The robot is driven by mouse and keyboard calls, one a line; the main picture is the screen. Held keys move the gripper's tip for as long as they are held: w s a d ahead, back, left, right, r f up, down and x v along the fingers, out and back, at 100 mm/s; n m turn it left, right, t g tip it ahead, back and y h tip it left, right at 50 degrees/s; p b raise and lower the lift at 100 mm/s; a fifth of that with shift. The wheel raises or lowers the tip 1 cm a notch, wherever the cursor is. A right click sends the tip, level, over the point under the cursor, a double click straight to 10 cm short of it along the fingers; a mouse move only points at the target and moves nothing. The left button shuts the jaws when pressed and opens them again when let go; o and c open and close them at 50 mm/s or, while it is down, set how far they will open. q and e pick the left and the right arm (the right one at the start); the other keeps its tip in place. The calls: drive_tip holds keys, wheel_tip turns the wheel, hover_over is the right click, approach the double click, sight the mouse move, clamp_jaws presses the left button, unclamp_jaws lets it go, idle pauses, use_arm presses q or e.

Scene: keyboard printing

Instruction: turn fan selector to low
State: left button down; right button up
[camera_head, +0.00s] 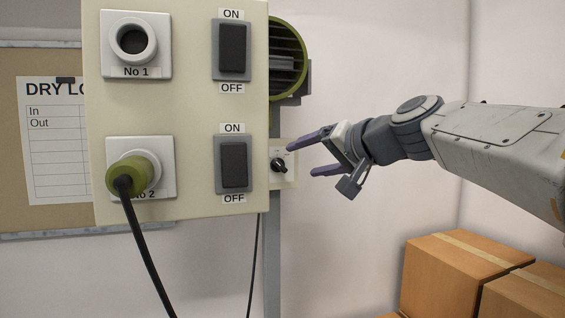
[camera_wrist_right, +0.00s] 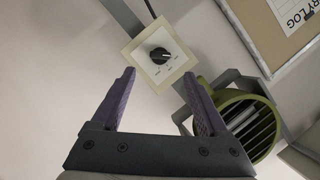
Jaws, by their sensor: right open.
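The fan selector is a black rotary knob (camera_head: 279,166) on a small cream plate (camera_head: 289,181) beside the right edge of the switch panel. In the right wrist view the knob (camera_wrist_right: 159,55) sits on its square plate (camera_wrist_right: 141,47), ahead of and between the fingertips. Small markings surround the knob, too small to read. My right gripper (camera_head: 302,157) is open and empty, just right of the plate and apart from the knob. Its purple fingers also show in the right wrist view (camera_wrist_right: 160,82). The green round fan (camera_head: 289,60) is mounted above the selector. My left gripper is out of view.
The cream panel (camera_head: 190,110) carries two rocker switches, an empty No 1 socket (camera_head: 133,41) and a green plug (camera_head: 128,174) in No 2 with a hanging black cable. A board with a log sheet hangs left. Cardboard boxes (camera_head: 458,270) stand lower right.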

sight(282, 167)
drive_tip(key=p+x, duration=0.2)
drive_tip(key=x, duration=0.5)
drive_tip(key=shift+w+a+f+p, duration=0.15)
drive_tip(key=shift+a+p, duration=0.1)
drive_tip(key=shift+p, duration=0.15)
drive_tip(key=shift+w+a+f, duration=0.25)
drive_tip(key=shift+w+a, duration=0.1)
drive_tip(key=shift+w, duration=0.15)
clamp_jaws()
